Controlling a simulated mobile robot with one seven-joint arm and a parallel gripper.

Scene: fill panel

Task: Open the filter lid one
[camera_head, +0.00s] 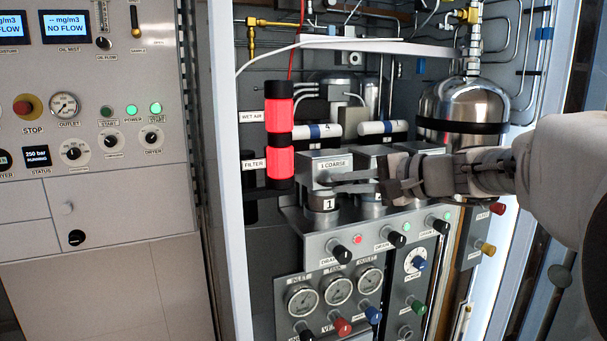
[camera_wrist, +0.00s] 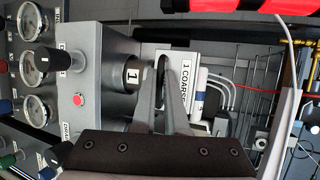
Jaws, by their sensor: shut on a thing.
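Filter lid one is a grey metal block labelled "1 COARSE" (camera_head: 332,165), above the short round filter body marked "1" (camera_head: 323,203). In the wrist view, turned sideways, the lid label (camera_wrist: 185,78) lies right of the round body (camera_wrist: 133,75). My gripper (camera_head: 328,182) reaches in from the right, its fingers across the front of the lid's lower part. In the wrist view my gripper (camera_wrist: 164,70) has its two fingers close together at the lid, shut on it. The exact contact is partly hidden. I cannot tell whether the lid is lifted off its body.
A red lit lamp column (camera_head: 279,125) stands just left of the lid. White tubes (camera_head: 318,131) lie behind it. Knobs (camera_head: 340,254) and gauges (camera_head: 303,299) are on the panel below. A steel tank (camera_head: 465,110) stands behind on the right. More filter blocks are partly hidden by my gripper.

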